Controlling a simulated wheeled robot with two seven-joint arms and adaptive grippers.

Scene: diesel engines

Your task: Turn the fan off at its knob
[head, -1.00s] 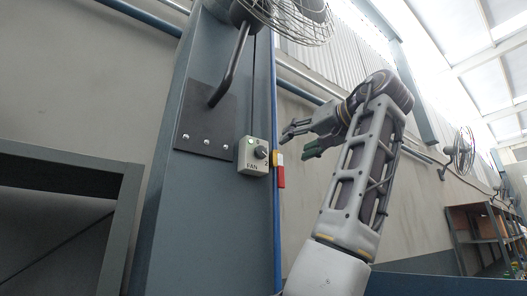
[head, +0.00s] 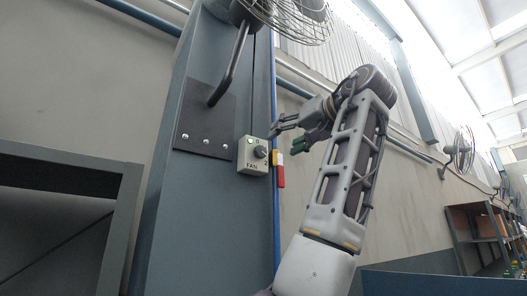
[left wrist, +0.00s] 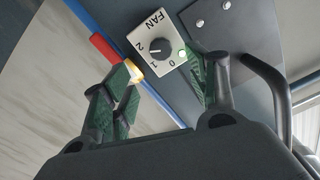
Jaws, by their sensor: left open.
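The fan switch box (head: 252,163) is a pale box marked FAN on a blue-grey post. Its dark round knob (head: 261,152) is on the front, with a green light beside it. In the left wrist view the knob (left wrist: 158,49) has the marks 0, 1 and 2 around it. Its pointer seems to face the 2, but this is hard to tell. My left gripper (head: 284,140) is open just right of the box, apart from the knob. In the left wrist view its green-padded fingers (left wrist: 164,72) are spread below the knob. My right gripper is out of view.
The caged fan (head: 290,18) is above, on a bent arm from a dark bolted plate (head: 206,126). A grey shelf frame (head: 60,160) stands left.

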